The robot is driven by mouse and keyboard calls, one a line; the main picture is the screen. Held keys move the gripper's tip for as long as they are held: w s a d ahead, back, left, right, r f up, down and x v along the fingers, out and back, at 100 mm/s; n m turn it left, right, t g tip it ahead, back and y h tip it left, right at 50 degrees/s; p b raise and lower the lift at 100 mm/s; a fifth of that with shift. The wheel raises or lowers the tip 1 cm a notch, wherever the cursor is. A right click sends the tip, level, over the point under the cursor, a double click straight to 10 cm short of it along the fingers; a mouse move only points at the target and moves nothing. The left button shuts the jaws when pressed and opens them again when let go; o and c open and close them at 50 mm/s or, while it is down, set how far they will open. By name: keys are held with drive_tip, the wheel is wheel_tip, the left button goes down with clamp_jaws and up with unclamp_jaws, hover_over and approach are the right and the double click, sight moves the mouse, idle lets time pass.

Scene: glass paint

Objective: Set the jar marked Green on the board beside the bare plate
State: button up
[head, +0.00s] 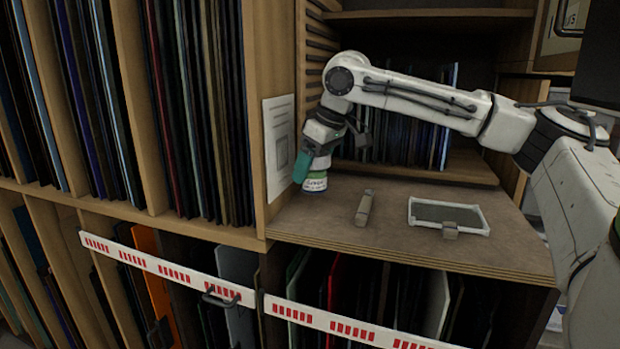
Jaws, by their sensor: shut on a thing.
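My gripper (313,168) points down at the left end of a wooden board (395,244) and is shut on a small jar (315,185). A pale-framed flat plate (432,211) with a grey, empty face lies on the board to the right, well apart from the jar.
A small tan block (365,207) lies between jar and plate. A paper sheet (279,145) hangs on the panel left of the jar. Upright dark glass sheets (395,140) stand behind. A white rail with red marks (160,268) runs below. The board's front right is clear.

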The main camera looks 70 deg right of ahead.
sight(310, 181)
drive_tip(key=shift+w+d+f, duration=0.25)
drive_tip(key=shift+w+f, duration=0.1)
drive_tip(key=shift+f, duration=0.1)
drive_tip(key=shift+f+p, duration=0.5)
drive_tip(key=shift+f, duration=1.05)
drive_tip(key=shift+f, duration=0.1)
drive_tip(key=o, duration=1.2)
drive_tip(key=b+v, duration=0.1)
drive_tip(key=v, duration=1.1)
drive_tip(key=shift+a+b, duration=0.1)
drive_tip(key=shift+b, duration=0.3)
